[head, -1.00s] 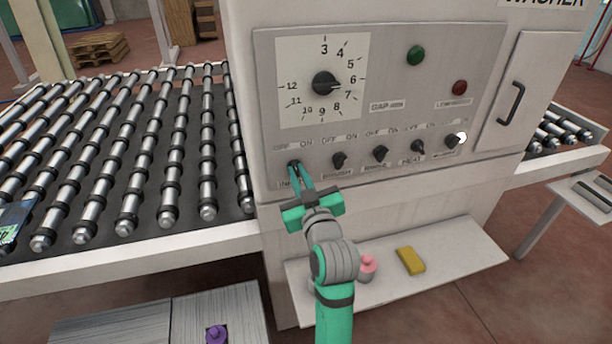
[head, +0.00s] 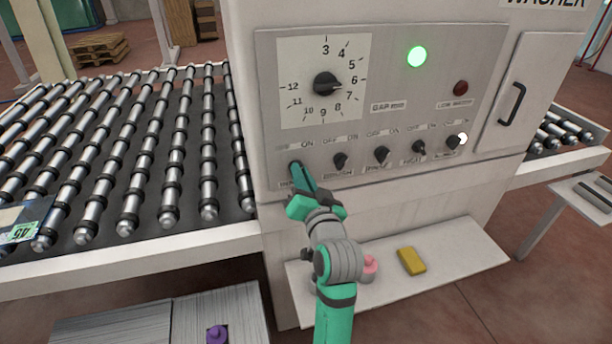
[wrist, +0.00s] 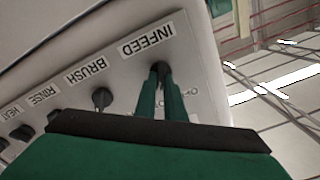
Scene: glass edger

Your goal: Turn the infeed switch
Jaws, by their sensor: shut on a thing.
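The infeed switch (head: 295,165) is a black knob at the left end of the row on the washer's panel, mostly covered by my fingers. In the wrist view the infeed switch (wrist: 160,68) sits between my fingertips, just by the INFEED label (wrist: 147,37). My gripper (head: 299,172) is shut on it, with its green fingers rolled to a slant. In the wrist view my gripper (wrist: 163,78) fills the lower part. The green lamp (head: 417,57) at the panel's top is lit.
The brush switch (head: 340,160) is close to the right of my fingers, with more switches beyond. A roller conveyor (head: 150,223) runs left, with a labelled sheet (head: 20,232) at its edge. A shelf below holds a yellow block (head: 411,261) and a pink item (head: 370,266).

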